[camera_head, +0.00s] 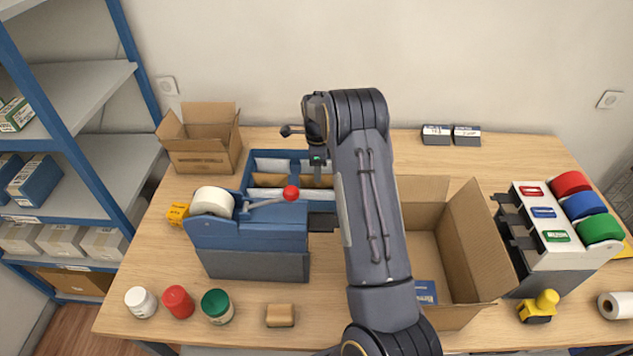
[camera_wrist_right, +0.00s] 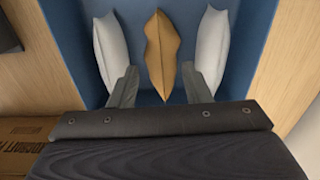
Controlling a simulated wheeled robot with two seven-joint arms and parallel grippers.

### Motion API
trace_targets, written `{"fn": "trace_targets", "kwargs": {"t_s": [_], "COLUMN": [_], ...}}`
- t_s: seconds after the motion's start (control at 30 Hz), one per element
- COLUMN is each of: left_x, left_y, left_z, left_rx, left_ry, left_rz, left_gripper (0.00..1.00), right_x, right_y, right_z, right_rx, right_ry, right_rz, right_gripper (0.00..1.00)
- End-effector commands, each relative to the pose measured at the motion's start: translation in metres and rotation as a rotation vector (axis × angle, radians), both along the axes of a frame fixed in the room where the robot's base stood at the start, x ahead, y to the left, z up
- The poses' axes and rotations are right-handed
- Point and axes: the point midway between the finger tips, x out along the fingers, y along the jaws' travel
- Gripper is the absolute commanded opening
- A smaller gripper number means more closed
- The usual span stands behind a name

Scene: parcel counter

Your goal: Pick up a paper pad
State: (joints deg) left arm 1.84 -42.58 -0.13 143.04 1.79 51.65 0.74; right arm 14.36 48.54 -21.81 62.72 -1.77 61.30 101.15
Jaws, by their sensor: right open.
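In the right wrist view the brown pad (camera_wrist_right: 160,55) stands out in the middle of the blue bin (camera_wrist_right: 72,42), with a white pad (camera_wrist_right: 106,50) on the left and another white pad (camera_wrist_right: 213,48) on the right. My right gripper (camera_head: 318,173) is over the bin, pointing down. Its open fingers (camera_wrist_right: 161,88) show on either side of the brown pad's near end, with nothing held. My left gripper is not in view.
A blue tape machine (camera_head: 250,235) with a red-knobbed lever stands in front of the bin. An open carton (camera_head: 465,250) is right of my arm. A small open carton (camera_head: 200,150) is at the back left. A tape rack (camera_head: 560,240) stands at right.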

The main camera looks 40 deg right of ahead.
Motion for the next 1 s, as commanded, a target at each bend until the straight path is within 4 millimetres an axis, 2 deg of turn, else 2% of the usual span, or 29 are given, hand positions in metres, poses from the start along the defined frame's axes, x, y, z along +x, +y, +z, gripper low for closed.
{"fn": "trace_targets", "kwargs": {"t_s": [0.3, 0.57, 0.6, 0.83, 1.0], "left_x": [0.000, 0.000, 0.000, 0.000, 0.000], "left_y": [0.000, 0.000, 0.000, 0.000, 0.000], "left_z": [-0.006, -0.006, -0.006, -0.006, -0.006], "left_rx": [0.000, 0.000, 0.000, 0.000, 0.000], "left_ry": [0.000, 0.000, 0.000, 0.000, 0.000], "left_rz": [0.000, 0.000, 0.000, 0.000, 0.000], "left_gripper": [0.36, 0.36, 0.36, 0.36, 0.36], "right_x": [0.003, 0.003, 0.003, 0.003, 0.003], "right_y": [-0.001, -0.001, -0.001, -0.001, -0.001], "right_z": [-0.044, -0.049, -0.049, -0.049, -0.049], "right_rx": [0.002, 0.001, 0.000, 0.000, 0.000], "right_ry": [0.001, -0.002, -0.001, -0.001, -0.001], "right_rz": [0.001, 0.002, 0.002, 0.002, 0.002], "right_gripper": [0.44, 0.44, 0.42, 0.12, 0.11]}}
